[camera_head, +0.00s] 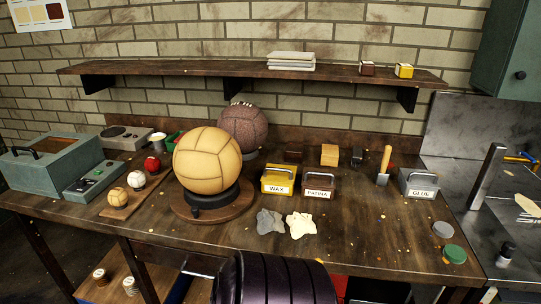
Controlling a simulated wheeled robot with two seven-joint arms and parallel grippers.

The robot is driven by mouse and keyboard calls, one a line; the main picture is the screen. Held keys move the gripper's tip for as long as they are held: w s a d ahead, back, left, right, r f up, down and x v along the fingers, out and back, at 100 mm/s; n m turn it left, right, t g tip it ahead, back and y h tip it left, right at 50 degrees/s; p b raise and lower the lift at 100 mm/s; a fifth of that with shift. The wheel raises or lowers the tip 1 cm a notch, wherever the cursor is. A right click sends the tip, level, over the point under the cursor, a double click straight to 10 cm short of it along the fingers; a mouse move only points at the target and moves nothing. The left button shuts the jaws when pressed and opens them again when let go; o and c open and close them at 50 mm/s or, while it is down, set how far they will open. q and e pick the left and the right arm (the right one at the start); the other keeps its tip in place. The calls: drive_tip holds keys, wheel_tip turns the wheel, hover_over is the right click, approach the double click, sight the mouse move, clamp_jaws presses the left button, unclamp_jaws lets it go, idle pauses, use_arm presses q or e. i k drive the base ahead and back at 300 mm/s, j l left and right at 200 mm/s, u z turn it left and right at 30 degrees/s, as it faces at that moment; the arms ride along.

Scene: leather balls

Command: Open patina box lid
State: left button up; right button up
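The patina box (320,182) is a small brown box with a white PATINA label on its front and a metal handle on top. It stands on the wooden workbench (365,235), just right of the yellow wax box (278,180), and its lid looks shut.
A large tan ball (207,160) sits on a black stand left of the boxes. Two cloth pieces (300,225) lie in front of them. A wooden-handled tool (384,165) and a grey glue box (419,184) stand to the right. Bench space in front of the patina box is mostly clear.

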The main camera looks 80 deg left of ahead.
sight(313, 178)
drive_tip(key=u, duration=2.55)
